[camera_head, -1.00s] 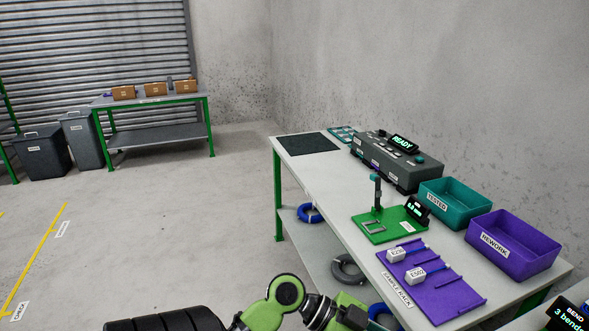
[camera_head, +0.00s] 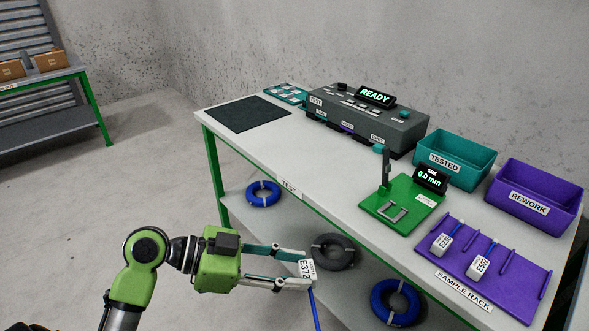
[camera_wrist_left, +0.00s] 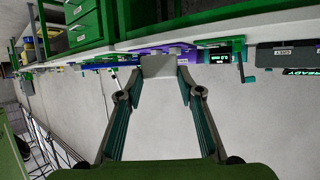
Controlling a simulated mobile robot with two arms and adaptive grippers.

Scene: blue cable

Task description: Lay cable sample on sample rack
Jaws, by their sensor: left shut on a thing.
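My left gripper (camera_head: 305,271) is shut on the white tag block, labelled E372, of a cable sample (camera_head: 307,268). Its blue cable hangs down from the block in the head view. The pale block (camera_wrist_left: 158,66) also shows between my fingertips (camera_wrist_left: 159,75) in the left wrist view. The purple sample rack (camera_head: 535,292) lies at the table's front right, to the right of the gripper and apart from it. Two samples with white blocks, E23-something (camera_head: 442,244) and E502 (camera_head: 479,267), lie on its left part. Its right slots look empty. My right gripper is out of view.
A green gauge plate (camera_head: 425,213) with a 0.0 mm display stands left of the rack. Behind are a teal TESTED bin (camera_head: 455,158), a purple REWORK bin (camera_head: 536,192) and a grey tester (camera_head: 365,128) showing READY. Cable coils (camera_head: 395,300) sit on the lower shelf.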

